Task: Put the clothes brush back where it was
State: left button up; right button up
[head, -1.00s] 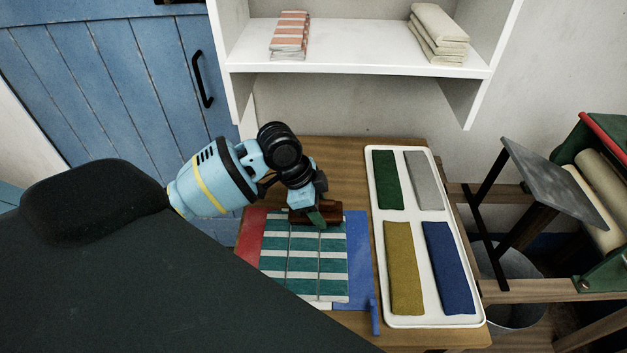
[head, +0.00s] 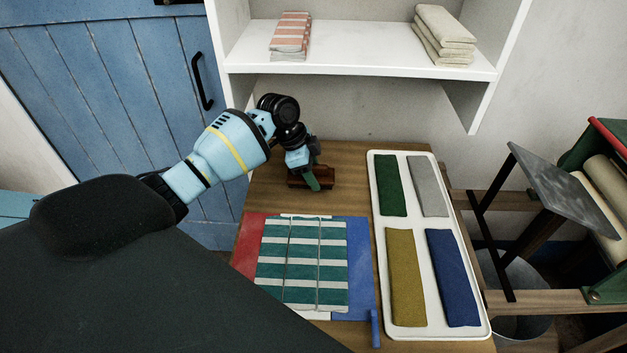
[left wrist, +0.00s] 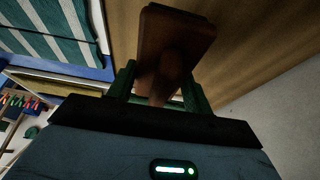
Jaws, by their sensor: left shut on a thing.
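The clothes brush (head: 322,178) is a reddish-brown wooden block. My left gripper (head: 311,178) is shut on it, over the back part of the wooden table, behind the striped cloth. In the left wrist view the brush (left wrist: 178,35) shows between the two green fingers (left wrist: 160,90), with its handle toward the palm. I cannot tell for sure whether the brush touches the table. My right gripper is not in view.
A folded green-and-white striped cloth (head: 302,265) lies on a red, white and blue mat (head: 358,265). Right of it is a white tray (head: 438,333) with several folded cloths. A shelf (head: 360,63) overhangs the table's back. Bare wood (head: 350,190) surrounds the brush.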

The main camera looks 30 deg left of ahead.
pick_arm(q)
jog(key=shift+w+a+f, duration=0.1)
jog(key=shift+f, duration=0.8)
jog(key=shift+w+a+f, duration=0.1)
jog(key=shift+f, duration=0.75)
jog(key=shift+f, duration=0.1)
jog(key=shift+f, duration=0.15)
jog(key=o, duration=0.9)
jog(key=shift+o, duration=0.2)
jog(key=shift+a+r, duration=0.1)
jog(key=shift+r, duration=0.5)
jog(key=v, duration=0.6)
jog(key=shift+s+a+r, duration=0.1)
jog(key=shift+s+r, duration=0.05)
jog(key=shift+r, duration=0.2)
